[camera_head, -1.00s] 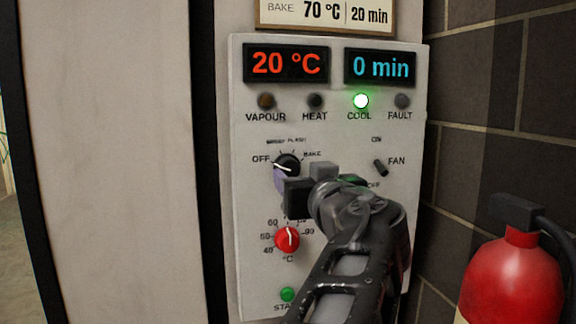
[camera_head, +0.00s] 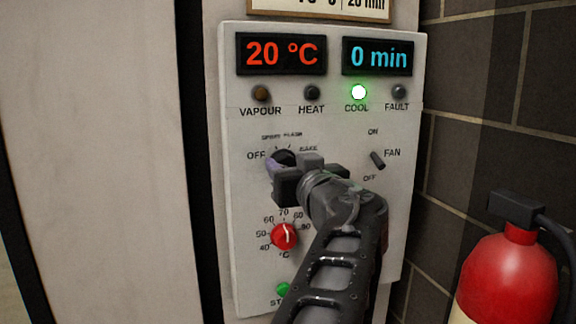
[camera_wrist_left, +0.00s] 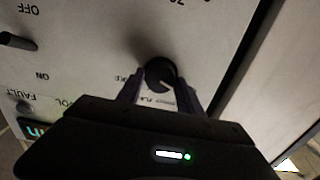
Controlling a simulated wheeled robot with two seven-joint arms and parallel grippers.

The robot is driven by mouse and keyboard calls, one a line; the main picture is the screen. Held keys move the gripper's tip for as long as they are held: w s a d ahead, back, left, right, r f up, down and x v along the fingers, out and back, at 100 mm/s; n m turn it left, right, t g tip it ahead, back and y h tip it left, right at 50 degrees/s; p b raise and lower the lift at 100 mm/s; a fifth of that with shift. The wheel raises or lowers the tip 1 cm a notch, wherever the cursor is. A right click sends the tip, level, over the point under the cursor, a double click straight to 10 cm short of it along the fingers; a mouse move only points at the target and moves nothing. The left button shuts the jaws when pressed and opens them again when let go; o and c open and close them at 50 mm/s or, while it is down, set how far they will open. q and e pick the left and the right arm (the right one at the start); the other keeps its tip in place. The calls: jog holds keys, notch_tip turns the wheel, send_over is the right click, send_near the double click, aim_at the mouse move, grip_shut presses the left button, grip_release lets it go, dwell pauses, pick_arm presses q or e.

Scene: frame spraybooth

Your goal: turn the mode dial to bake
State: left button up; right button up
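The mode dial (camera_head: 283,157) is a black round knob on the light control panel, with OFF printed at its left and BAKE at its upper right. In the head view my left gripper (camera_head: 282,166) covers its lower right part. In the left wrist view the dial (camera_wrist_left: 160,74) sits between the tips of the two fingers of my left gripper (camera_wrist_left: 161,82), with a narrow gap seeming to show beside it. The gripper is open around the dial. A pale pointer mark on the dial faces lower right in that upside-down view, towards the OFF side. My right gripper is not in view.
The red temperature knob (camera_head: 284,236) is just below my gripper, and a green start button (camera_head: 283,290) lower down. The fan switch (camera_head: 377,160) is to the right. A red extinguisher (camera_head: 508,280) stands at the right by the brick wall.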

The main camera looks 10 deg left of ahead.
pick_arm(q)
grip_shut()
